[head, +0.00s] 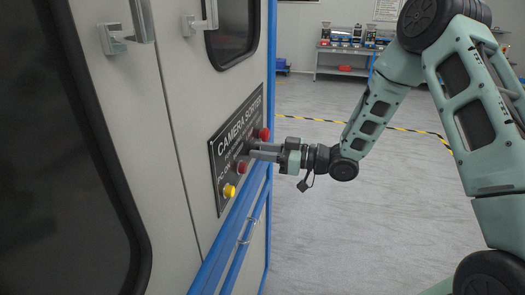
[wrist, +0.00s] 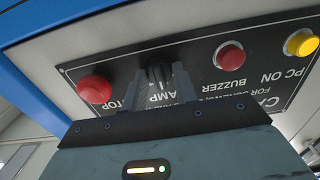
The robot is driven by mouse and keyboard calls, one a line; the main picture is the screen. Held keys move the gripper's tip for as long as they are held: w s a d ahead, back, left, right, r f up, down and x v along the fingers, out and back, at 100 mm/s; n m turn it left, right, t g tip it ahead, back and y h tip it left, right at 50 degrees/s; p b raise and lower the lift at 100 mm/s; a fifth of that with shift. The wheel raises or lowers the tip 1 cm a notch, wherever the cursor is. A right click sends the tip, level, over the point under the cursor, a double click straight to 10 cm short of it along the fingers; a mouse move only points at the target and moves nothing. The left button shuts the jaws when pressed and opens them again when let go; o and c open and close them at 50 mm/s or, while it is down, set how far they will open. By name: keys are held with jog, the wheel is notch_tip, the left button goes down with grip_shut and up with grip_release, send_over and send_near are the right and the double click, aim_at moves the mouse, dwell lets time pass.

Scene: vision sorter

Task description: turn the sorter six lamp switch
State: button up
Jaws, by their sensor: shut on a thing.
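The lamp switch (wrist: 158,72) is a black rotary knob on the dark control panel (head: 221,146) lettered CAMERA SORTER. In the wrist view my gripper (wrist: 161,83) has one finger on each side of the knob and is shut on it. The letters AMP show between the fingers. In the head view my gripper (head: 254,151) reaches the panel from the right, and its fingers hide the knob there. Part of the lamp lettering is covered by the fingers.
A red stop button (wrist: 95,89) sits close beside the knob on one side. A red buzzer button (wrist: 230,56) and a yellow PC ON button (wrist: 301,43) are on the other. A blue rail (head: 231,232) runs below the panel.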

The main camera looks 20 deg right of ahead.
jog(key=o, duration=1)
jog(key=shift+c, duration=0.2)
jog(key=b+v, duration=0.3)
jog(key=v, duration=1.4)
jog(key=shift+d, duration=0.2)
jog(key=shift+s, duration=0.1)
jog(key=w+a+f+m+g+h, duration=0.2)
jog(key=a+h, duration=0.8)
jog(key=a, duration=0.4)
jog(key=s+a+g+h, duration=0.2)
jog(key=s+a+g, duration=0.1)
jog(key=s, duration=1)
jog(key=s+a+r+m+g+h, duration=0.1)
jog(key=s+g, duration=0.4)
jog(key=s, duration=0.8)
jog(key=a+h, duration=0.1)
jog(key=a, duration=0.1)
jog(key=shift+s+a+r+m, duration=0.3)
jog(key=shift+s, duration=0.05)
